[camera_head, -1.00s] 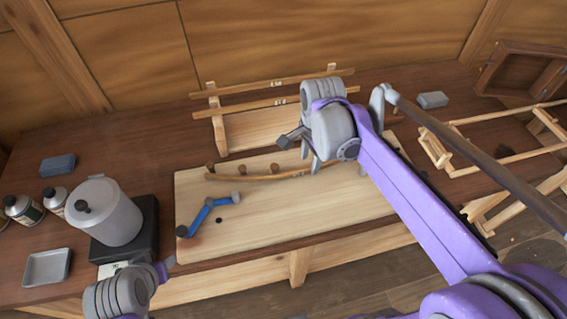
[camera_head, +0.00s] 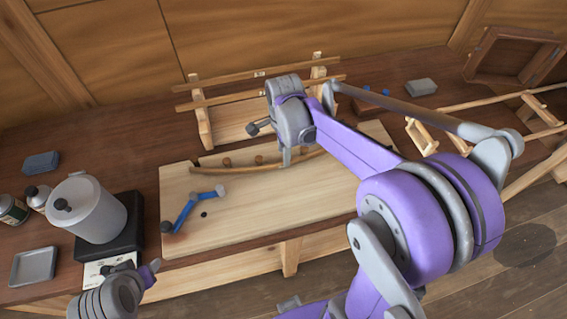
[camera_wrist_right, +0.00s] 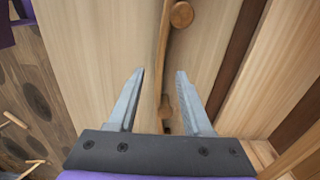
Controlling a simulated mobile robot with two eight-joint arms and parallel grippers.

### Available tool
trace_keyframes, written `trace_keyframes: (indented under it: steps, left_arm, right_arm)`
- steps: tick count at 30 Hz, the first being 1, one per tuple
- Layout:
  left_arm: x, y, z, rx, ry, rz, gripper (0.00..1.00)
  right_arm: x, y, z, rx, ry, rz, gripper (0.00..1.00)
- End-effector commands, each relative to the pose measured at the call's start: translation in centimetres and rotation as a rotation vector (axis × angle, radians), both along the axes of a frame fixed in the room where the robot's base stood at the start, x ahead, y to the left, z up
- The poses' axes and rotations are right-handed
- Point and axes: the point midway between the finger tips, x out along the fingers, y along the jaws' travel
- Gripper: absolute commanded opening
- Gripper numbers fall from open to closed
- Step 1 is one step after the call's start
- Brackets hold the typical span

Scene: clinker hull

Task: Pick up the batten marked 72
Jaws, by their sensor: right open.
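A thin curved wooden batten (camera_head: 228,173) lies on the pale board, bent along several round wooden pegs (camera_head: 227,163). Two straighter battens rest on the wooden rack behind: an upper one (camera_head: 215,83) and a lower one (camera_head: 225,98). I cannot read the number 72 on any of them. My right gripper (camera_head: 286,160) is open over the curved batten, fingers pointing down. In the right wrist view, the batten (camera_wrist_right: 161,50) runs between the two fingertips (camera_wrist_right: 161,72), with space on both sides. My left gripper (camera_head: 148,268) is at the lower left, apart from the battens; its jaws are unclear.
A blue jointed tool (camera_head: 188,212) lies on the board's left part (camera_head: 240,225). A grey pot (camera_head: 92,207) on a black base, a tray (camera_head: 34,267) and a blue block (camera_head: 41,162) stand at left. Wooden frames (camera_head: 420,137) and a grey block (camera_head: 421,87) are at right.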

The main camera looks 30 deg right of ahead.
Motion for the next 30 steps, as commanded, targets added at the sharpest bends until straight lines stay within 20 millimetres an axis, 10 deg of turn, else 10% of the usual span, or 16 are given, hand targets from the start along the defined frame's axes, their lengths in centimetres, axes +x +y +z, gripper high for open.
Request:
trace_keyframes:
  steps: [15,23,30]
  left_arm:
    - [0.0,0.0,0.0,0.000,0.000,0.000,0.50]
    - [0.0,0.0,0.0,0.000,0.000,0.000,0.50]
    - [0.0,0.0,0.0,0.000,0.000,0.000,0.50]
  right_arm:
    - [-0.1,0.2,-3.5,0.000,0.000,0.001,0.50]
    - [-0.1,0.2,-3.4,0.000,0.000,0.001,0.03]
    - [-0.1,0.2,-3.4,0.000,0.000,0.001,0.00]
